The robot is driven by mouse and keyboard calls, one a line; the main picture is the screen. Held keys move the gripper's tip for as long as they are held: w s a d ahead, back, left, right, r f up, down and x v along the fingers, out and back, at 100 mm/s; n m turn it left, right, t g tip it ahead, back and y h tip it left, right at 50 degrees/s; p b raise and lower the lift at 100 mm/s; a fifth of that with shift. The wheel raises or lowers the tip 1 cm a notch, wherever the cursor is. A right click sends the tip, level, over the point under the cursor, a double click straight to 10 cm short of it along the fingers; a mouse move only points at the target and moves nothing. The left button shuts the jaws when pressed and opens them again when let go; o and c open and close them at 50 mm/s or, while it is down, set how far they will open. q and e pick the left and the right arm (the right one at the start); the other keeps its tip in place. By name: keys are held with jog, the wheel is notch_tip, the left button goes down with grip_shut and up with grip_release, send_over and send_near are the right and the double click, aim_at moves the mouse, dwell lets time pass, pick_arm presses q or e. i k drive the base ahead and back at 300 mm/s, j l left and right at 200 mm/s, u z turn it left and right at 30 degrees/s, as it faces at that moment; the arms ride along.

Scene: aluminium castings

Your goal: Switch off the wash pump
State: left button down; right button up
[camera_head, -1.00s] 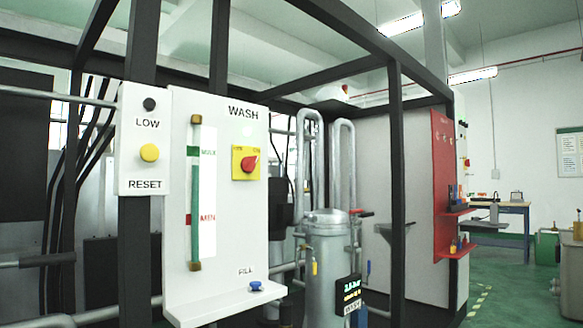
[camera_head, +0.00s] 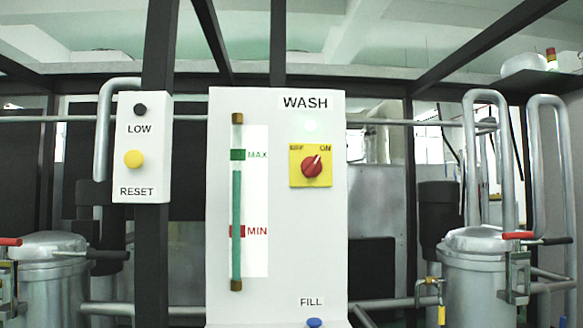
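The white WASH panel (camera_head: 278,278) stands in the middle of the head view. Its red rotary switch (camera_head: 312,167) sits on a yellow plate (camera_head: 297,180) marked OFF at left and ON at right. The knob's pale pointer mark leans to the upper right, toward ON. A pale round lamp (camera_head: 310,126) shows above the switch, hard to tell from the white panel. A sight tube (camera_head: 237,205) with green liquid runs between MIN and MAX marks, its green column reaching near MAX. Neither of my grippers is in view.
Left of the panel is a box with a black LOW lamp (camera_head: 140,110) and yellow RESET button (camera_head: 134,159). A blue FILL knob (camera_head: 314,322) is at the panel's bottom. Metal canisters (camera_head: 482,265) with pipes stand to either side. Dark frame posts surround the panel.

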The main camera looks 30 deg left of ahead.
aim_at(311, 166)
jog(key=i+l+u, duration=0.3)
jog(key=l+u, duration=0.25)
jog(key=l, duration=0.15)
jog(key=i+l+u, duration=0.1)
jog(key=l+u, duration=0.2)
jog(key=l, duration=0.15)
